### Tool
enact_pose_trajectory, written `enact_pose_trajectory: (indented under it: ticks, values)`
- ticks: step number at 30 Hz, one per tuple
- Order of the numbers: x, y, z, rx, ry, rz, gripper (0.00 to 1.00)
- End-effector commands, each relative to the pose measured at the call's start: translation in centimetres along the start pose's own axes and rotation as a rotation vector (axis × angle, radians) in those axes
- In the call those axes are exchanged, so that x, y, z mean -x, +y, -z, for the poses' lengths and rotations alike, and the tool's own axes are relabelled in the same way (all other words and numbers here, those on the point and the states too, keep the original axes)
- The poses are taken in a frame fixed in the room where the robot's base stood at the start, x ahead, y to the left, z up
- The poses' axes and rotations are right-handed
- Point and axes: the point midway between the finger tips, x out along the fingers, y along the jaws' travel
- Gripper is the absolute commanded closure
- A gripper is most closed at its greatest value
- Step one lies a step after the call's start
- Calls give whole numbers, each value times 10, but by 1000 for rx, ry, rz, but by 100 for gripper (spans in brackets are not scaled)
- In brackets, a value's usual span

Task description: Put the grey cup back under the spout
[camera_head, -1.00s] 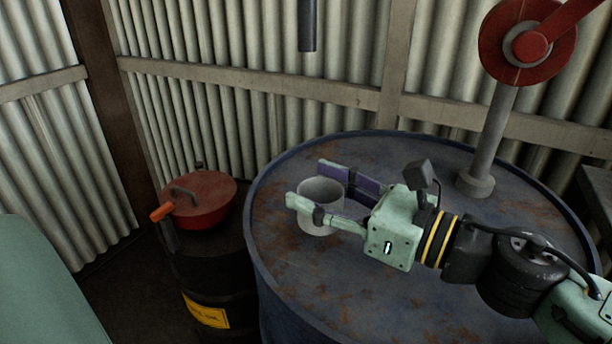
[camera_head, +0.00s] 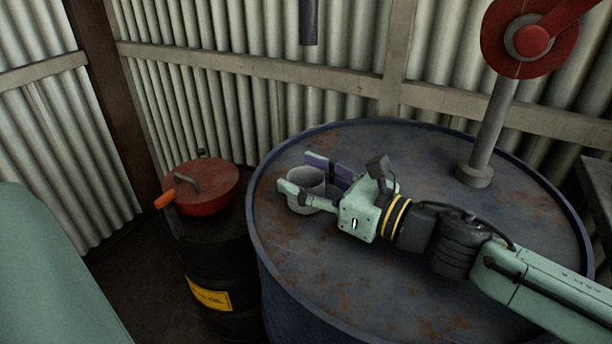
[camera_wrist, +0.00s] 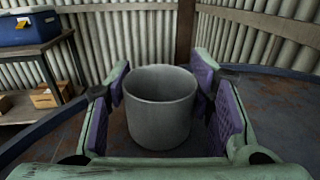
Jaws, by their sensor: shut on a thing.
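The grey cup (camera_head: 306,190) is upright over the left part of the blue drum top (camera_head: 400,290), near its rim. My gripper (camera_head: 298,173) is shut on the cup, with one finger on each side. The wrist view shows the cup (camera_wrist: 160,112) between the purple finger pads, its mouth up. I cannot tell whether its base touches the drum. The dark end of a vertical pipe (camera_head: 308,22), which looks like the spout, hangs at the top, above the cup in the picture. Its upper part is out of view.
A red wheel (camera_head: 500,50) on a grey post (camera_head: 488,135) stands at the drum's right back. Corrugated walls close the back. A shelf with a blue box (camera_wrist: 28,28) shows in the wrist view.

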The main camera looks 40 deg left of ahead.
Motion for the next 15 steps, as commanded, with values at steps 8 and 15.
enact_pose_trajectory:
  ticks: [8, 15]
  values:
    - [0, 0, 3, -1, 0, 0, 47]
    - [0, 0, 3, 0, 0, 0, 32]
